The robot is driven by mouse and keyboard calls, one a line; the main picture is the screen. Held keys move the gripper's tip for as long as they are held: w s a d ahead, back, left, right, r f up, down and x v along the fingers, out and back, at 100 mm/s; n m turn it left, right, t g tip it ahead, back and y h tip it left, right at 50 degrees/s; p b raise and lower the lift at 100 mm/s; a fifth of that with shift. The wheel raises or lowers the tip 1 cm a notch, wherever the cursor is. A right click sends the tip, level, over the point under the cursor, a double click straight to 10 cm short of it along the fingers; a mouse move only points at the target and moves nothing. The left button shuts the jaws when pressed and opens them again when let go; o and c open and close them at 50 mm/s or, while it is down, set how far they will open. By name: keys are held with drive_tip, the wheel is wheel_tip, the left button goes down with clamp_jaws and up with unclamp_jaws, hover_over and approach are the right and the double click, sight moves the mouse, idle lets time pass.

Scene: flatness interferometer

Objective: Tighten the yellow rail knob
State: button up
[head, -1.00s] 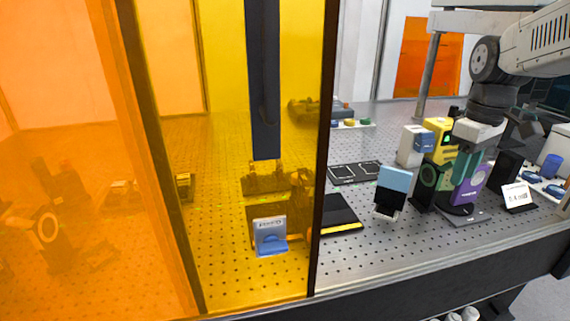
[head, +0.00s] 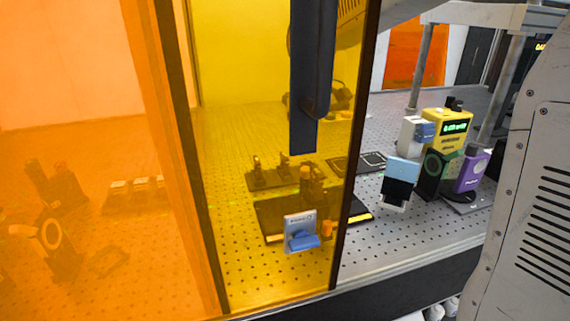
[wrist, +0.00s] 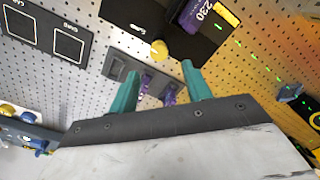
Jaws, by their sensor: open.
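A round yellow knob (wrist: 160,49) shows in the wrist view at the edge of a black plate (wrist: 140,14), beside white lettering. A purple block (wrist: 196,14) marked 230 stands on that plate. My gripper (wrist: 160,88) has its two teal fingers spread wide with nothing between them. The knob appears beyond the fingertips, apart from them. In the head view the black plate (head: 272,212) lies behind the amber panel. I cannot pick out this knob there, and my gripper is out of sight.
An amber panel (head: 235,90) with a dark upright bar (head: 303,100) stands in front of the plate. A small plate with two posts (wrist: 118,67) lies near my fingers. Yellow and purple instruments (head: 447,130) stand at right.

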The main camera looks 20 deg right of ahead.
wheel_tip(320, 180, down, 7)
drive_tip(key=shift+d+f, duration=0.1)
drive_tip(key=shift+d, duration=0.05)
drive_tip(key=c, duration=1)
